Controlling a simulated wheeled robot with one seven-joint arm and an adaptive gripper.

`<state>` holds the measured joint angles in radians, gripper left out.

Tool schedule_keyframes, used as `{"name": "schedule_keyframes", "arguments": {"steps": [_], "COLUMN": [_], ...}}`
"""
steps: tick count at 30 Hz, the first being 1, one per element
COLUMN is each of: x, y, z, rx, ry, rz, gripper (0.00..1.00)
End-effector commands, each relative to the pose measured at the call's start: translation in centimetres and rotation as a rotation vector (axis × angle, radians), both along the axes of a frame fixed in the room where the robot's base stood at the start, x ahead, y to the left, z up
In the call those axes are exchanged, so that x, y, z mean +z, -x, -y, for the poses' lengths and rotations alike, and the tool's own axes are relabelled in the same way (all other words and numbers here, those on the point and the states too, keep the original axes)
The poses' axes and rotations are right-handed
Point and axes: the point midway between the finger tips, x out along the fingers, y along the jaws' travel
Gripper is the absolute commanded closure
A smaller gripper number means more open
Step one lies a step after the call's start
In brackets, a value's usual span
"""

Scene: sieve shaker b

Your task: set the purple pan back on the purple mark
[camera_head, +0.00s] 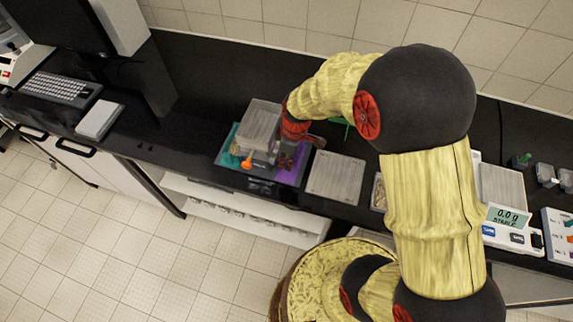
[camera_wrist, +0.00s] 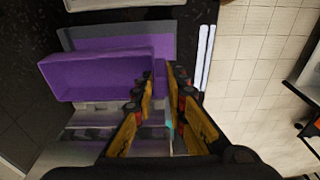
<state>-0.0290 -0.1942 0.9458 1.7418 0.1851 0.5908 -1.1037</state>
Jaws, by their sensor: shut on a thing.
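The purple pan (camera_wrist: 95,75) fills the left of the wrist view as a shallow purple box. My gripper (camera_wrist: 162,82) is shut on its right end. A purple patch with a grey border, apparently the purple mark (camera_wrist: 125,43), shows just beyond the pan. I cannot tell whether the pan touches it. In the head view, the purple mark (camera_head: 292,177) lies on the right of a dark base, with a teal mark (camera_head: 227,157) at its left. My gripper (camera_head: 289,158) is low over the right part of this base. It and my wrist largely hide the pan there.
A grey boxy stack (camera_head: 260,124) stands on the base left of my gripper, with an orange piece (camera_head: 247,163) in front. A flat grey plate (camera_head: 335,177) lies to the right. A white balance (camera_head: 510,237) reading 0.0 g is farther right.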

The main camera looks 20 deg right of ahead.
Motion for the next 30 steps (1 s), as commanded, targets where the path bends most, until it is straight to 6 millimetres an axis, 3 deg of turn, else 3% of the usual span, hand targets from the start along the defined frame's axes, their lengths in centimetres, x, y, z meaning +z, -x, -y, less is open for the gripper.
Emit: {"name": "schedule_keyframes", "arguments": {"steps": [6, 27, 28, 30], "x": [-3.0, -4.4, -4.2, -4.2], "y": [0.0, 0.0, 0.0, 0.0], "z": [0.0, 0.0, 0.0, 0.0], "rx": [-0.001, 0.000, 0.000, 0.000], "ry": [0.000, -0.001, 0.000, -0.001], "rz": [-0.004, -0.001, -0.001, -0.001], "gripper": [1.00, 1.00, 0.85, 0.81]}}
